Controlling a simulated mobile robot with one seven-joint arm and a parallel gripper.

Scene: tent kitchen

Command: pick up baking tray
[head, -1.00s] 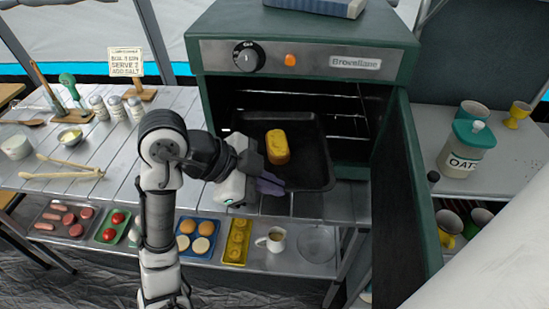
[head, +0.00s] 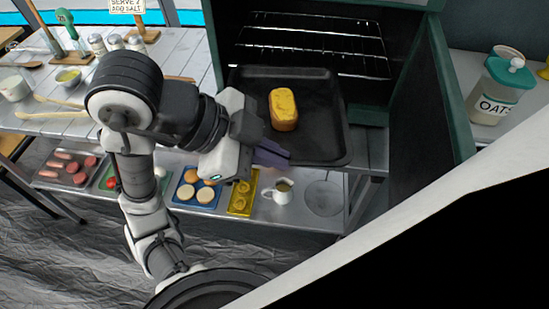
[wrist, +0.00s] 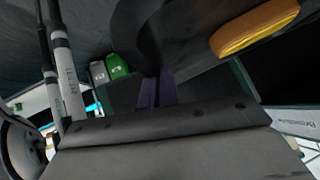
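The black baking tray (head: 312,135) is a shallow dark pan with a yellow loaf (head: 284,109) lying on it. It sits at the open front of the green oven (head: 409,38), with its near part out past the oven's front edge. My gripper (head: 272,153) is at the tray's near left edge, its purple fingers closed on the rim. In the wrist view, the fingers (wrist: 156,92) sit close together against the dark tray (wrist: 185,55), and the loaf (wrist: 255,28) shows at upper right. The exact contact at the fingertips is partly hidden.
The oven's wire rack (head: 310,45) is bare behind the tray. The open oven door (head: 425,110) stands close on the right. A lower shelf holds a white jug (head: 281,192) and small food trays. An oats jar (head: 499,90) stands at right; tongs (head: 50,108) lie at left.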

